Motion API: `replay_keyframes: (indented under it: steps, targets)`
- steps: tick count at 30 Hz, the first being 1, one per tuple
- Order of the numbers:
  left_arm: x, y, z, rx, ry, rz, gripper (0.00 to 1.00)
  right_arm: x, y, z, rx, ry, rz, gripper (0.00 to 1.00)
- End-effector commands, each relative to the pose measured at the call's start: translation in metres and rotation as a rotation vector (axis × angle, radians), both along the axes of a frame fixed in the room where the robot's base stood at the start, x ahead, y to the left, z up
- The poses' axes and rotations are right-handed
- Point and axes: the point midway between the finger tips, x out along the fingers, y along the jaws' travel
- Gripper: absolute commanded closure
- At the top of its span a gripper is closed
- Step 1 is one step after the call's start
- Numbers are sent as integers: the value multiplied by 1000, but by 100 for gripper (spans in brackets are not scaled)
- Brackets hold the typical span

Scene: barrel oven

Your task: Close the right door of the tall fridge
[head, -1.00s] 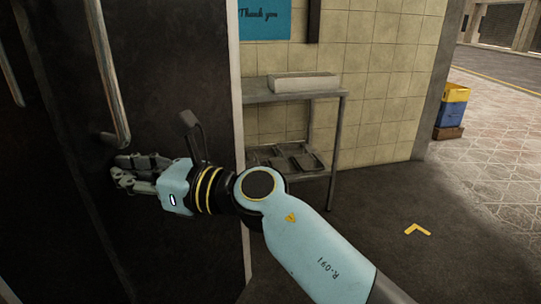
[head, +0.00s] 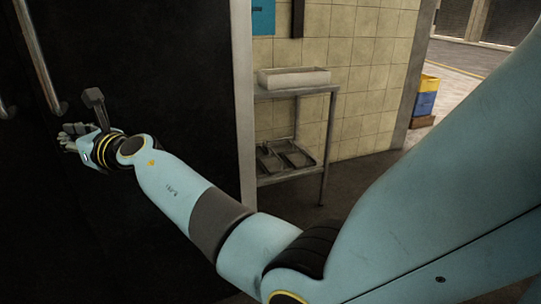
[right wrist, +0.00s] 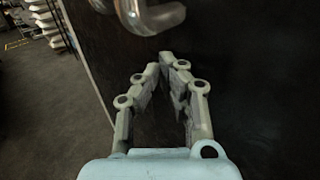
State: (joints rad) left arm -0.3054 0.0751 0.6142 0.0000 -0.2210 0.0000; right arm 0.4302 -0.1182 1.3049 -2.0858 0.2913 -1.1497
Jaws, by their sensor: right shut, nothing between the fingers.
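The dark right door (head: 170,70) of the tall fridge fills the left of the head view. Its metal bar handle (head: 40,55) stands upright near the left edge. My right gripper (head: 70,135) is shut and empty, just below the handle's lower end and close against the dark door face. In the right wrist view the fingertips (right wrist: 167,62) meet just below the curved handle end (right wrist: 150,14), with the dark door face behind. I cannot tell whether the fingers touch the door, or how far it stands open. My left gripper is out of view.
A metal side table (head: 295,92) with a white tray (head: 293,77) on top stands right of the fridge's pale side edge (head: 243,110), against a tiled wall. Blue and yellow crates (head: 425,98) stand farther right. Open floor and racks (right wrist: 60,25) show in the right wrist view.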

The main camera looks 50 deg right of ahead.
Motion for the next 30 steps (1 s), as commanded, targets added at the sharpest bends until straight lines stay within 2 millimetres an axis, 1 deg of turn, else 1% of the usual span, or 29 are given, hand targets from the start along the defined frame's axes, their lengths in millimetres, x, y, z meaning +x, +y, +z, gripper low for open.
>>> replay_keyframes:
  steps: [1, 3, 9, 15, 26, 30]
  targets:
    - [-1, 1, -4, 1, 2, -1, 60, 9, -4, -2, -2, -1, 0, 100]
    - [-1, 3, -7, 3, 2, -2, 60, 19, -7, -1, -2, -1, 0, 100]
    - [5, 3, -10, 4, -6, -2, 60, 34, -12, 0, -1, -1, 0, 100]
    - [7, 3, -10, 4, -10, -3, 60, 38, -14, 2, -1, -3, -1, 100]
    - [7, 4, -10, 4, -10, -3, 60, 38, -15, 5, -2, -8, -3, 100]
    - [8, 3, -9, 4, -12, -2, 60, 37, -20, 5, -2, -8, -4, 100]
